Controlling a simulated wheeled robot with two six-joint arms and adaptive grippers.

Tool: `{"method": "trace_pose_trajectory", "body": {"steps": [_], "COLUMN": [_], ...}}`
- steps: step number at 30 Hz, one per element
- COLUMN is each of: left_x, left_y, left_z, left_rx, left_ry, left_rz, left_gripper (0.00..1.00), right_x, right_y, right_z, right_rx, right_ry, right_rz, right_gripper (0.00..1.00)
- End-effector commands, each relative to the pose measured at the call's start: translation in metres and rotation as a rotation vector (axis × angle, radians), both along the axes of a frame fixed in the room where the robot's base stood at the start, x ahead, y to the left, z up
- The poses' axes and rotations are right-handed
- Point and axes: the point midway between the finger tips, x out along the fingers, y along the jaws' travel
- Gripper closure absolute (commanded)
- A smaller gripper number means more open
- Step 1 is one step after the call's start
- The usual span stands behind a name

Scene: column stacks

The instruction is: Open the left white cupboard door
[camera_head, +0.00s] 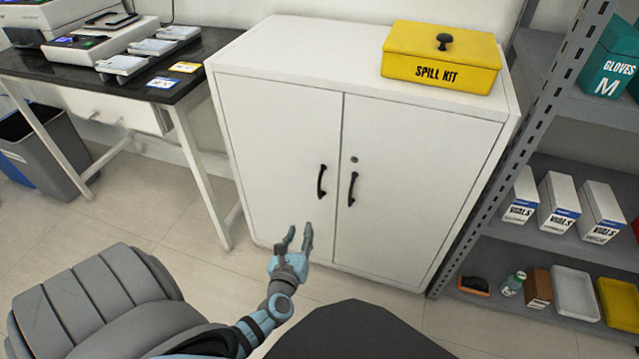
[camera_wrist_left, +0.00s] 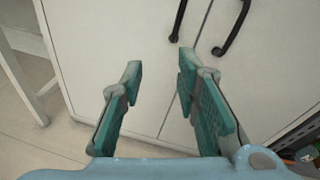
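The white cupboard (camera_head: 400,240) stands against the wall with both doors shut. Its left door (camera_head: 275,140) has a black bar handle (camera_head: 321,181) near the middle seam. The right door (camera_head: 415,160) has a like handle (camera_head: 352,189) with a small lock above it. My left gripper (camera_head: 299,236) is open and empty, in front of the left door and below its handle. In the left wrist view, the left door's handle (camera_wrist_left: 179,20) shows at the top, ahead of the open fingers (camera_wrist_left: 158,82) and apart from them. My right gripper is not in view.
A yellow spill kit box (camera_head: 440,58) sits on the cupboard. A black-topped table (camera_head: 110,62) with devices stands to the left, its white leg (camera_head: 200,175) near the cupboard. A grey shelf rack (camera_head: 545,110) stands close on the right. Floor in front is clear.

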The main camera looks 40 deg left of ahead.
Motion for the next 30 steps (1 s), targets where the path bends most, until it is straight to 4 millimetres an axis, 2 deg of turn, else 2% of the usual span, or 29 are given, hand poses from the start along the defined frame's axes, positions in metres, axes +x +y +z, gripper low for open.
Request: {"method": "trace_pose_trajectory", "body": {"steps": [1,3,6,8,14,18,24,30], "left_x": [0.011,0.020,0.032,0.042,0.095,0.129,0.149,0.153], "left_y": [-0.003,-0.006,-0.005,0.000,0.025,0.041,0.050,0.052], "left_z": [0.005,0.025,0.037,0.038,0.037,0.035,0.036,0.037], "left_rx": [0.122,0.243,0.292,0.290,0.287,0.284,0.282,0.281], "left_ry": [-0.029,-0.052,-0.061,-0.060,-0.061,-0.060,-0.058,-0.056], "left_rz": [-0.034,-0.062,-0.071,-0.071,-0.071,-0.072,-0.073,-0.073], "left_gripper": [0.71,0.71,0.71,0.71,0.71,0.71,0.71,0.71], "right_x": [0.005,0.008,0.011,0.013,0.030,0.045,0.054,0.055], "right_y": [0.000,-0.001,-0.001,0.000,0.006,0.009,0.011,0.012], "right_z": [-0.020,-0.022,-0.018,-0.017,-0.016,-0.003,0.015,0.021], "right_rx": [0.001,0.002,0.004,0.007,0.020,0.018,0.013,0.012], "right_ry": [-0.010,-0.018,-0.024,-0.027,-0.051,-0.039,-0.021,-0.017], "right_rz": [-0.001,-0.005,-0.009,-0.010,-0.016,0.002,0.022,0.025], "right_gripper": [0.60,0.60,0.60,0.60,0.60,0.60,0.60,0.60]}}
